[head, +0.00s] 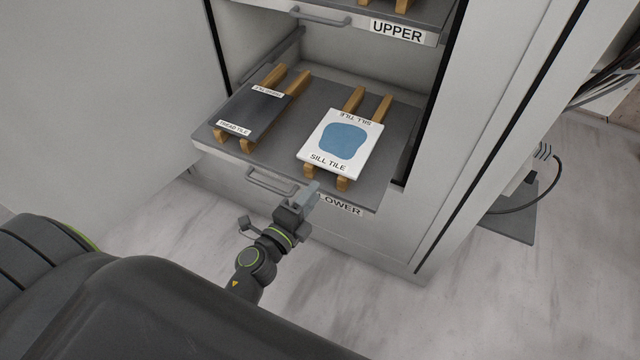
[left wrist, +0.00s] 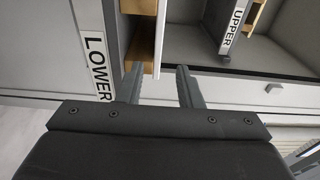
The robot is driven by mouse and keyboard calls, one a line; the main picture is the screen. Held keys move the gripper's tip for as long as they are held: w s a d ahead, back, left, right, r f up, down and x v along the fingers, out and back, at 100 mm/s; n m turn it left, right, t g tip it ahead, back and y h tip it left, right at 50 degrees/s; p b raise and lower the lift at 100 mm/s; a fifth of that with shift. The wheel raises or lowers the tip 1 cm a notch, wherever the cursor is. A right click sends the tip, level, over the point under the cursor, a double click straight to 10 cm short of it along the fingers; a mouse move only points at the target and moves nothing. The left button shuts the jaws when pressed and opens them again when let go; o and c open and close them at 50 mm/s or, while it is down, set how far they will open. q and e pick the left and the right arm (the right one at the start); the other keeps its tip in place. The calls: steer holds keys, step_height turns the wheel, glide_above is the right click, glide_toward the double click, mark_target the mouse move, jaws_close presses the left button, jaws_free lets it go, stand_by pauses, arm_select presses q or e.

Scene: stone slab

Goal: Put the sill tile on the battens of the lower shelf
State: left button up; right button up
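The sill tile (head: 368,158), white with a blue patch, lies flat across the right pair of wooden battens (head: 355,99) on the lower shelf (head: 266,157). In the left wrist view the tile shows as a thin white edge (left wrist: 160,42), with a batten (left wrist: 145,48) beside it. My left gripper (head: 313,190) is just in front of the shelf's front edge, by the tile's near end. Its fingers (left wrist: 160,88) are apart, one on either side of the tile's level, with visible gaps and nothing held. My right gripper is not in view.
A dark tread tile (head: 252,113) lies on the left battens (head: 298,80). The lower shelf's handle (head: 270,184) is left of my gripper. The upper shelf (head: 350,24) overhangs behind. A cabinet post (head: 470,110) stands to the right.

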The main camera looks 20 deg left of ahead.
arm_select(q)
steer(key=shift+s, duration=0.45)
steer(key=s+a+f+n+g+y, duration=0.1)
steer(key=s+a+f+n+g, duration=0.2)
steer(key=f, duration=0.6)
steer(key=s+a+f+n+g+y, duration=0.15)
steer(key=s+f+n, duration=0.35)
steer(key=f, duration=0.5)
steer(key=s+a+f+n+g+y, duration=0.1)
steer(key=s+a+f+n+g, duration=0.2)
steer(key=f, duration=0.6)
steer(key=s+a+f+n+g, duration=0.1)
steer(key=s+f+n+g, duration=0.3)
steer(key=s, duration=0.9)
steer(key=s+a+f+n+g, duration=0.1)
steer(key=s+f+n+g, duration=0.4)
steer(key=s+f, duration=0.5)
steer(key=s, duration=0.3)
steer(key=shift+f, duration=0.35)
steer(key=shift+s, duration=0.1)
